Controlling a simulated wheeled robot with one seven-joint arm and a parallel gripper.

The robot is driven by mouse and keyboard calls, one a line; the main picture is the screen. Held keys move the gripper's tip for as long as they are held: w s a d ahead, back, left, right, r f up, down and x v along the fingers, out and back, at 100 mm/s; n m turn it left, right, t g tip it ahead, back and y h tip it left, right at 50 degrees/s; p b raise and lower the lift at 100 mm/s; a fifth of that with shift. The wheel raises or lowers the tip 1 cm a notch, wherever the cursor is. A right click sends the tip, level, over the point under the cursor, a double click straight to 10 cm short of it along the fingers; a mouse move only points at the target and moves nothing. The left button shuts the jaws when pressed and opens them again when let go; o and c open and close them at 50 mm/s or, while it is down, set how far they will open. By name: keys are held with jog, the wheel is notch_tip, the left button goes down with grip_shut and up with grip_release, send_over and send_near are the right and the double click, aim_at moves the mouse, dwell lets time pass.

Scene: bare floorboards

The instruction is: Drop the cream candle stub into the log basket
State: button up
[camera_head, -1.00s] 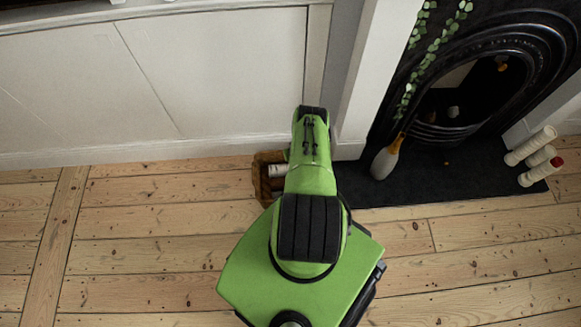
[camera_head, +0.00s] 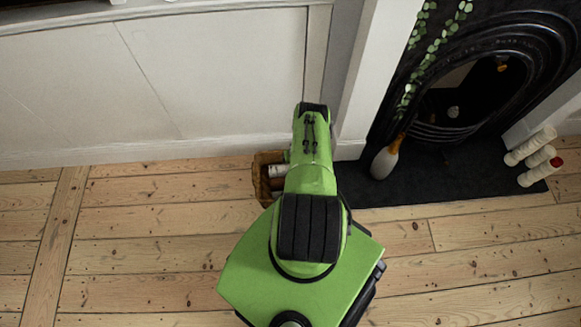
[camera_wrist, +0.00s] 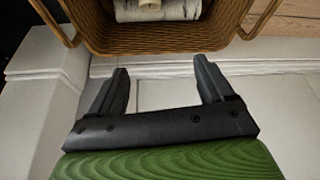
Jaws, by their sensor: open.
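The log basket (camera_head: 260,182) is brown wicker and stands on the floorboards by the white wall, partly hidden behind my arm in the head view. In the wrist view its woven wall (camera_wrist: 150,42) crosses the top, with a pale bark log (camera_wrist: 185,10) inside. A small cream piece (camera_wrist: 150,4) shows against the log at the picture's top edge; it looks like the candle stub, but it is cut off. My gripper (camera_wrist: 163,84) is open, with nothing between its fingers, and appears apart from the basket. The head view hides the gripper behind my arm.
A black fireplace (camera_head: 470,75) with a dark hearth (camera_head: 450,180) is at the right. A pale, orange-necked bottle-like object (camera_head: 385,160) stands at the hearth's left. Several white cylinders (camera_head: 530,147) are stacked at its right end. The floor at the left is clear.

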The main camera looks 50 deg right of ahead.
jog(key=p+v, duration=0.6)
jog(key=v, duration=0.7)
jog(key=shift+r, duration=0.3)
